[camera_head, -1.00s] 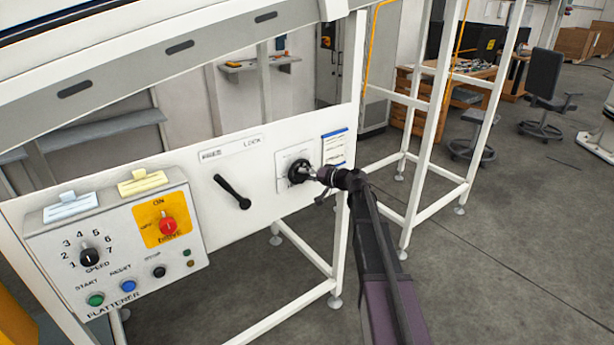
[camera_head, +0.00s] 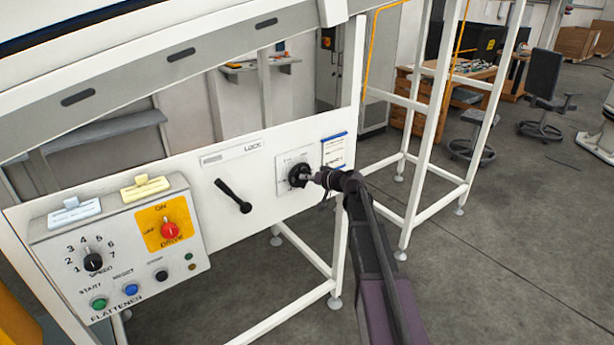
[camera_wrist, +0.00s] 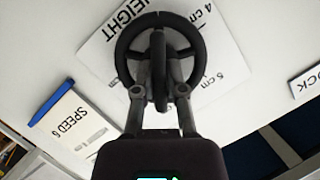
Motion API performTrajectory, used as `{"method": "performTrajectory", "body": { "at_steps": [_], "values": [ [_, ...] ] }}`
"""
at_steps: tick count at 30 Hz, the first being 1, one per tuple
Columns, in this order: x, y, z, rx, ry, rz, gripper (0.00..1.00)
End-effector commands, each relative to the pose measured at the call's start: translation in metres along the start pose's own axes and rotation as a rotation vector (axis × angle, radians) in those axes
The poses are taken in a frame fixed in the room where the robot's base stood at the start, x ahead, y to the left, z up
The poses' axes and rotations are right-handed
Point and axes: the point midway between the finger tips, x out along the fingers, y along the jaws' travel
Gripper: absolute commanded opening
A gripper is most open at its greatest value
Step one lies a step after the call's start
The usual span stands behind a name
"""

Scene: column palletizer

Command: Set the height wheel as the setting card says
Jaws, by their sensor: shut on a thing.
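The black height wheel (camera_head: 297,175) is on the white panel, on a pale scale plate (camera_wrist: 104,52). In the wrist view the wheel (camera_wrist: 160,18) shows as a dark ring with a bar across it. The plate reads "HEIGHT", "4 cm" and "5 cm"; which mark the wheel points to is not clear. My gripper (camera_wrist: 158,75) is shut on the wheel's middle bar. In the head view my gripper (camera_head: 311,178) hides part of the wheel. The setting card (camera_head: 334,152) with a blue top edge hangs right of it. In the wrist view the card (camera_wrist: 75,130) reads "SPEED 6"; other lines are unreadable.
A black lock lever (camera_head: 234,196) is left of the wheel. Farther left is a control box (camera_head: 122,250) with a speed knob (camera_head: 93,262), a red drive switch (camera_head: 169,231) and push buttons. A white frame post (camera_head: 422,140) stands right of my arm.

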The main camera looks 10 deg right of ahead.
Motion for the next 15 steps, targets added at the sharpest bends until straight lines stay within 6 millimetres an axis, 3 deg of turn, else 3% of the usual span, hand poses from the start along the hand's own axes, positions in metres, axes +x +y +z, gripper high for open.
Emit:
{"method": "performTrajectory", "body": {
  "at_steps": [5,14,15],
  "values": [
    [-0.0001,-0.0012,0.0000,-0.086,-0.001,0.035,0.00],
    [0.0004,-0.0005,0.0002,-0.091,-0.001,0.037,0.00],
    [0.0004,-0.0004,0.0001,-0.091,0.000,0.037,0.27]
  ]
}}
